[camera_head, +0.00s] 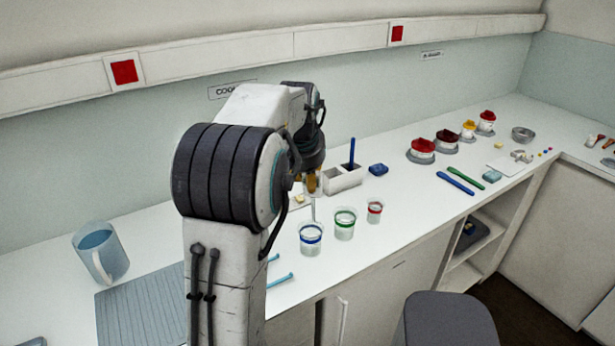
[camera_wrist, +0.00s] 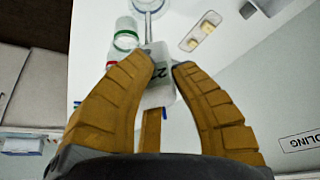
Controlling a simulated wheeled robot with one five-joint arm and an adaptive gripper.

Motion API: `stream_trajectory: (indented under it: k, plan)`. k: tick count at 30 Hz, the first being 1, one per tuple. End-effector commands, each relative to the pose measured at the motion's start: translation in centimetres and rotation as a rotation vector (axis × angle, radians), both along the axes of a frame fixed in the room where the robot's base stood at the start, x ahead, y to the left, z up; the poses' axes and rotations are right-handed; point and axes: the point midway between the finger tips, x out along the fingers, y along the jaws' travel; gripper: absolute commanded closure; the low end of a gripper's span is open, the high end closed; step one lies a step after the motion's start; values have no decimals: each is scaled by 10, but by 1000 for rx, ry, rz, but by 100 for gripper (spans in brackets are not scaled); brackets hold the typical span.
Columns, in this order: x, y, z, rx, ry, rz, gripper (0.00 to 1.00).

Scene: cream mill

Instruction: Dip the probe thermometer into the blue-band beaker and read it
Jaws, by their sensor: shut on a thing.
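My gripper (camera_head: 313,182) is shut on the probe thermometer (camera_head: 313,210), whose thin probe points down. In the wrist view, my gripper (camera_wrist: 158,68) has its two tan fingers on either side of the thermometer's pale body (camera_wrist: 158,88), where a dark digit partly shows. The blue-band beaker (camera_head: 310,240) stands on the counter below. The probe tip is at about its rim in the head view; I cannot tell whether it is inside. The beaker (camera_wrist: 148,5) is cut off at the top of the wrist view, with the probe reaching toward it. The full reading is not legible.
A green-band beaker (camera_head: 345,224) and a smaller red-band beaker (camera_head: 375,211) stand to the right. A white holder (camera_head: 344,179) with a blue stick is behind. A small tray (camera_wrist: 202,32) lies near the thermometer. A jug (camera_head: 100,252) and a ribbed mat (camera_head: 140,312) are at left.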

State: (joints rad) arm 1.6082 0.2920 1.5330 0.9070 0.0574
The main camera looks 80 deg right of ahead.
Motion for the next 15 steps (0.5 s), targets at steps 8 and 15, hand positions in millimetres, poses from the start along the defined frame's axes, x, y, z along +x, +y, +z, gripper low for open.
stream_trajectory:
  k: [8, 15]
  plan:
    - [0, 0, -23, 0, 0, 0, 100]
    - [0, 0, -40, 1, 0, 0, 100]
